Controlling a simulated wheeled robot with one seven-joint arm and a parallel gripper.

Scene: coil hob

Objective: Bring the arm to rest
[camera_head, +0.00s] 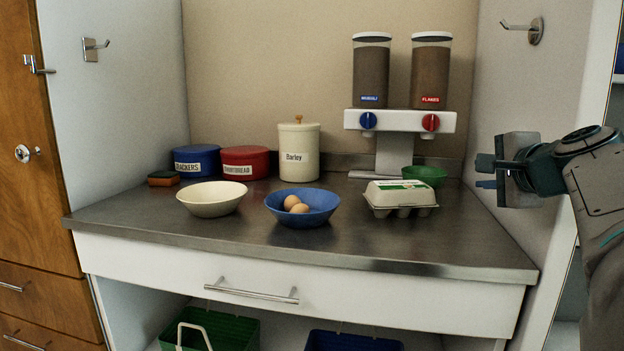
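My gripper (485,173) is at the right of the view, in front of the pale right side wall, above the level of the counter's right end. Its two fingers point left and stand apart, one above the other. The gap between them looks empty. It touches nothing that I can see. My arm comes in from the right edge of the view, and its lower part is cut off by the frame.
The counter (380,250) holds a cream bowl (212,203), a blue bowl (325,215) with two eggs (297,204), an egg carton (400,198), a green bowl (425,175), tins (197,160), a barley canister (299,152) and a cereal dispenser (400,122). A wall hook (524,28) is above my gripper.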

